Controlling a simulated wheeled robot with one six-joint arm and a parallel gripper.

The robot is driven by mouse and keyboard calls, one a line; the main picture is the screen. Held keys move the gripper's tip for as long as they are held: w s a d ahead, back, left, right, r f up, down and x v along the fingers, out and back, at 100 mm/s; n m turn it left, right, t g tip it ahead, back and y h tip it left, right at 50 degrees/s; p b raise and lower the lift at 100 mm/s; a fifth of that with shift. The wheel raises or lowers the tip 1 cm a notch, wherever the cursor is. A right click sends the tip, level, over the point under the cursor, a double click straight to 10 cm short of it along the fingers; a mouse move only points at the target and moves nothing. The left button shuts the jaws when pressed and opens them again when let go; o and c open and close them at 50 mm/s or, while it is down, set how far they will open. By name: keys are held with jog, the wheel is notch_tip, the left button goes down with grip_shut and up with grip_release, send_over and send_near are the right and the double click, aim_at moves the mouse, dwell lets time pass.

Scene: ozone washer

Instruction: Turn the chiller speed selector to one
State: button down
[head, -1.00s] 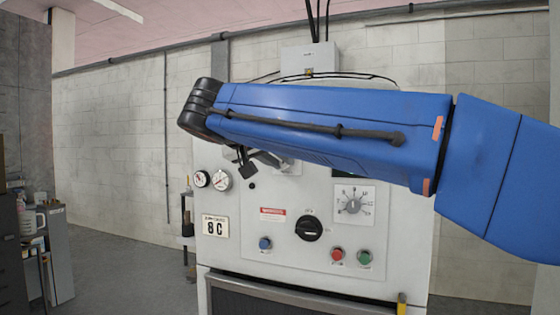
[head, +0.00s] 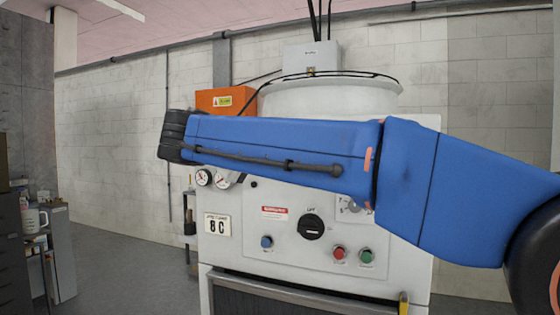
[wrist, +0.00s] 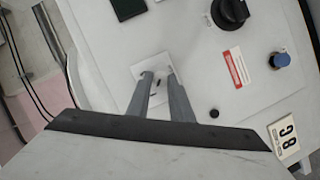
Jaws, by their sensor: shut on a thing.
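In the wrist view, my gripper (wrist: 157,77) has its two grey fingers close together at a small white plate (wrist: 152,66) on the machine's pale front panel. The fingers are shut on a small selector there. Its body is mostly hidden between the fingertips, with only small dark marks showing, so I cannot read its setting. A round grey numbered dial (head: 352,206) shows only in part below the arm.
A black rotary knob (head: 311,227), a red button (head: 339,253), a green button (head: 366,256) and a blue button (head: 266,242) sit on the panel. Gauges (head: 204,177) are at its left. An orange box (head: 226,101) stands behind. Open floor lies left.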

dwell(0.4)
jog(key=c, duration=1.6)
grip_release()
jog(key=shift+a, duration=0.1)
jog(key=v, duration=1.7)
jog(key=shift+s+a+f, duration=0.1)
jog(key=shift+a+f, duration=0.05)
jog(key=shift+a, duration=0.1)
